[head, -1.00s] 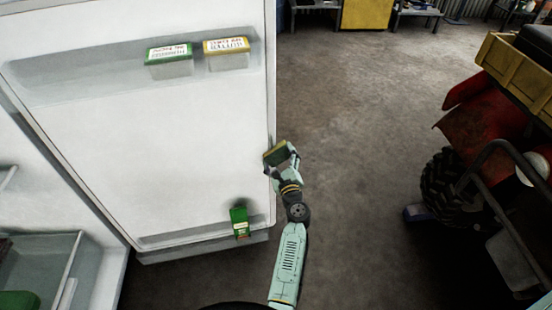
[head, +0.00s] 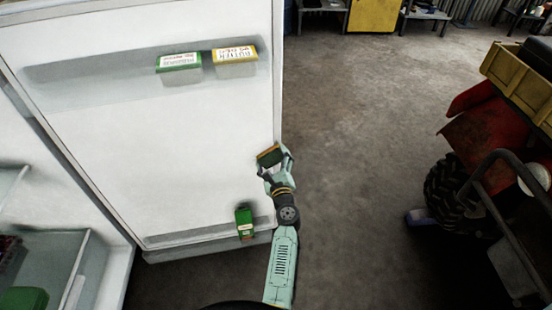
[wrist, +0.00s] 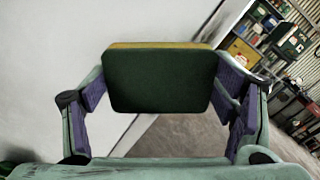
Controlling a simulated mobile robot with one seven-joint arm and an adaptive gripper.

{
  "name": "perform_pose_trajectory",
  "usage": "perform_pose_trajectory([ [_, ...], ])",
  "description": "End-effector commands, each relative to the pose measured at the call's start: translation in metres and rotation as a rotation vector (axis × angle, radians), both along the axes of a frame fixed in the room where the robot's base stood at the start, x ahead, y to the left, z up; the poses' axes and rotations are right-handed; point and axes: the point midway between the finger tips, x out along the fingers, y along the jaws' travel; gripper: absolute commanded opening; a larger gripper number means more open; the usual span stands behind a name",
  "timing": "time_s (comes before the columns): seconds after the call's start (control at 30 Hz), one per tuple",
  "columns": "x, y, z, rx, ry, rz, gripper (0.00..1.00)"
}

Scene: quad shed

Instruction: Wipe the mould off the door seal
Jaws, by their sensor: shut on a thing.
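My gripper (head: 273,163) is shut on a sponge with a dark green face and a yellow layer. The sponge (head: 269,155) is at the right edge of the open fridge door (head: 180,140); I cannot tell whether it touches the door. In the wrist view the sponge (wrist: 160,80) sits between the two fingers, its green side facing the camera, with the white door (wrist: 60,60) behind it on the left. The door seal (head: 277,80) runs along the door's edge as a thin line. No mould shows clearly on it.
The door's upper shelf holds a green-lidded tub (head: 178,65) and a yellow-lidded tub (head: 235,60). A green carton (head: 244,222) stands in the lower shelf. A red quad (head: 480,140) with black tyres is on the right. The floor (head: 360,120) between is clear.

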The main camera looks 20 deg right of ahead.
Motion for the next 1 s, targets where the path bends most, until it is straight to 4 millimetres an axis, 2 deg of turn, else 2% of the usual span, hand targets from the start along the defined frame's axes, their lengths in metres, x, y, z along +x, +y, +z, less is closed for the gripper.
perform_pose_trajectory([
  [0.27,0.002,0.000,0.022,0.000,-0.001,0.001,0.56],
  [0.47,0.002,-0.005,0.021,0.000,-0.001,0.000,0.56],
  [0.8,0.000,-0.035,0.020,0.001,-0.001,-0.002,0.56],
  [1.0,-0.001,-0.041,0.023,0.000,-0.001,0.001,0.56],
])
